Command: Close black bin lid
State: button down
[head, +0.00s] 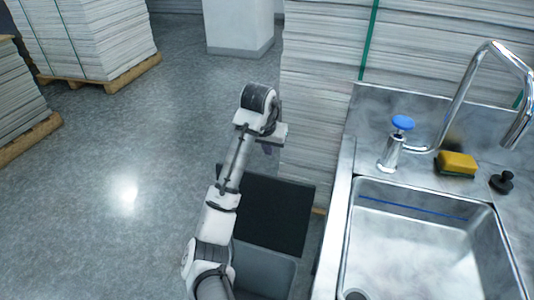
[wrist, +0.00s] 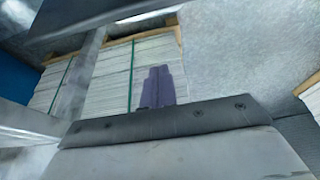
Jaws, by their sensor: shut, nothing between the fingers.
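The bin (head: 262,273) stands on the floor left of the sink in the head view, its grey inside partly showing. Its black lid (head: 272,212) is open and tilted back from the bin toward the paper stack. My arm crosses in front of the left side of the lid and bin. My gripper (head: 267,149) is just beyond the lid's far edge; I cannot tell whether it touches the lid. In the wrist view my gripper's fingers (wrist: 160,87) are together and hold nothing. I cannot make out the lid there.
A steel sink (head: 420,240) with a faucet, blue knob and yellow sponge (head: 457,164) is close on the right. A tall paper stack (head: 312,120) stands behind the lid. Paper pallets (head: 95,40) stand at the far left. The floor (head: 110,190) left of my arm is clear.

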jog(key=x, duration=1)
jog(key=s, duration=0.2)
jog(key=s+a, duration=0.1)
jog(key=s, duration=0.1)
jog(key=shift+a+r, duration=0.1)
jog(key=shift+r, duration=0.05)
